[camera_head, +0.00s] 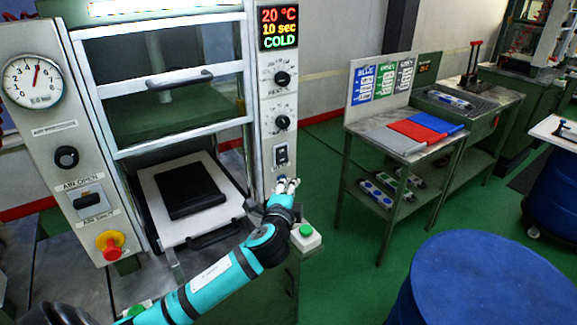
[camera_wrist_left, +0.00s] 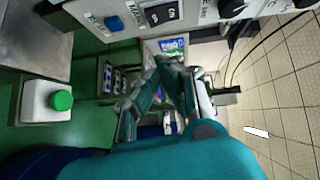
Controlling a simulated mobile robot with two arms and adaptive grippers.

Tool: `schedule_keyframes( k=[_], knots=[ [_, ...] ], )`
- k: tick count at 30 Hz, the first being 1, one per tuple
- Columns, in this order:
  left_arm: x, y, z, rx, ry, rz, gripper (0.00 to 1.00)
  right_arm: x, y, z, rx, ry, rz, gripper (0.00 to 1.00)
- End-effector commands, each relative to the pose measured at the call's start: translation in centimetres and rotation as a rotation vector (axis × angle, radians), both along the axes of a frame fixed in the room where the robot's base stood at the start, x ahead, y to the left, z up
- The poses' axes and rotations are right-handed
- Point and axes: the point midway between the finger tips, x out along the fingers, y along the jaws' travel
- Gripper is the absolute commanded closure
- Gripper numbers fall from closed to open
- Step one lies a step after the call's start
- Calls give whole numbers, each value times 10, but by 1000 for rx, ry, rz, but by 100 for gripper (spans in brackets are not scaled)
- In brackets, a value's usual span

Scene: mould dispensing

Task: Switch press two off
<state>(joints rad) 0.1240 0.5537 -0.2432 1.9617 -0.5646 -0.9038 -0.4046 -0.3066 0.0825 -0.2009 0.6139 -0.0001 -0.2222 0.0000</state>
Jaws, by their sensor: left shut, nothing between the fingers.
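The press (camera_head: 160,140) stands at the left with a tall control panel on its right side. The panel's display (camera_head: 280,28) reads 20 °C, 10 sec, COLD. A rocker switch (camera_head: 281,155) sits low on the panel below two black knobs; it also shows at the top of the left wrist view (camera_wrist_left: 160,13), beside a blue button (camera_wrist_left: 113,24). I cannot tell the switch's position. My left gripper (camera_head: 291,185) is shut and empty, just below the switch in the head view; its fingers (camera_wrist_left: 172,68) show in the wrist view. Contact with the panel is unclear. My right gripper is not in view.
A green button box (camera_head: 305,237) is just below my left gripper. A black mould (camera_head: 190,190) lies on the press's white plate. A table (camera_head: 400,150) with grey, red and blue mats stands at the right. A blue drum (camera_head: 490,280) fills the lower right.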

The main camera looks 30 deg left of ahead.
Motion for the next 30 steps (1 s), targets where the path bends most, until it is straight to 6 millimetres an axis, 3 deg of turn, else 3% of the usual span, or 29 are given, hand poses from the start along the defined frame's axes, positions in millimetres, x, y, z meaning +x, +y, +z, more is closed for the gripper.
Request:
schedule_keyframes(
  k=[5,12,19,30],
  knots=[
    [36,15,0,1,0,3,100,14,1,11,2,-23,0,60],
    [78,36,-6,2,2,3,100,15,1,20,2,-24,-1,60],
    [87,62,-11,1,1,1,100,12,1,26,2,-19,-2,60],
    [89,67,-13,0,0,-1,100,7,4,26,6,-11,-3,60]
  ],
)
